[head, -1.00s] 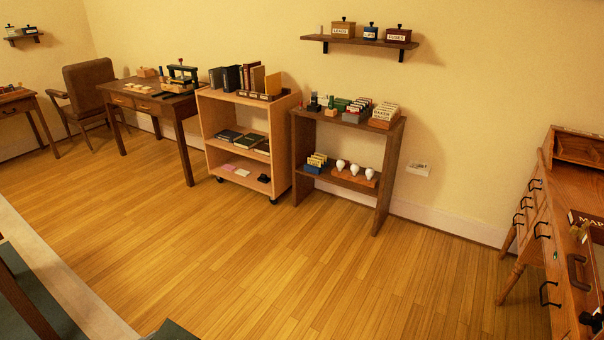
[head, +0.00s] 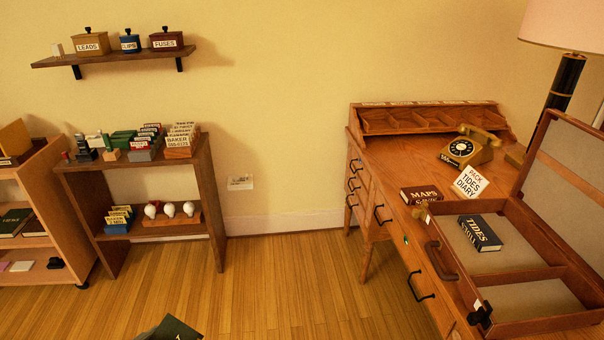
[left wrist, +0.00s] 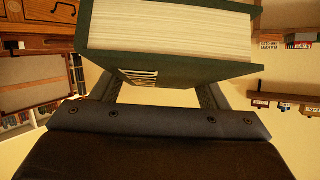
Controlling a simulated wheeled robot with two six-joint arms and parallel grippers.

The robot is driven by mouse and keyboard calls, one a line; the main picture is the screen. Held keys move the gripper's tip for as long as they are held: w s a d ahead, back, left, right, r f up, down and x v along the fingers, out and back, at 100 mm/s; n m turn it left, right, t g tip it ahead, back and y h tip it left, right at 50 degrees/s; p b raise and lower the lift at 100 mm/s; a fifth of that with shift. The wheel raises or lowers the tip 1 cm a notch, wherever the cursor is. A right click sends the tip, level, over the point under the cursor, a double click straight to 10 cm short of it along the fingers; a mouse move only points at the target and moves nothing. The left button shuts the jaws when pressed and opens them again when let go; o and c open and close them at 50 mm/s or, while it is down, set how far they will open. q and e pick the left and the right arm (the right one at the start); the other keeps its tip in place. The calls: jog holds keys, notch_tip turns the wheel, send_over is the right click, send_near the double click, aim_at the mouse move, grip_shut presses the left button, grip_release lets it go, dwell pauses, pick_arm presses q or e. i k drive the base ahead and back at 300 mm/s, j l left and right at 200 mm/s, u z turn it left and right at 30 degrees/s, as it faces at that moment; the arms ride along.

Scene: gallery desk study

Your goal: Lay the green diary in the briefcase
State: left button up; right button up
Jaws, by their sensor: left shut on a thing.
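The green diary (left wrist: 165,35), a thick book with a dark green cover and cream page edges, fills the top of the left wrist view. My left gripper (left wrist: 158,90) is shut on it. A corner of the diary (head: 174,328) shows at the bottom edge of the head view, apart from the desk. The open briefcase (head: 515,328) lies on the wooden desk at the right, its lid raised at the right. A dark book marked TIDES (head: 481,233) lies in its larger compartment; the smaller front compartment (head: 530,301) is empty. My right gripper is not in view.
A MAPS book (head: 421,195), a PACK TIDES DIARY card (head: 470,182) and a telephone (head: 470,149) are behind the briefcase on the desk (head: 400,157). A lamp (head: 564,88) stands at the right. The floor (head: 290,290) left of the desk is clear.

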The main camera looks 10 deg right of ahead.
aim_at(497, 262)
jog(key=i+l+z, duration=0.1)
jog(key=z, duration=0.3)
jog(key=i+z, duration=0.5)
jog(key=z, duration=0.3)
jog(key=i+j+z, duration=0.15)
jog(key=z, duration=0.25)
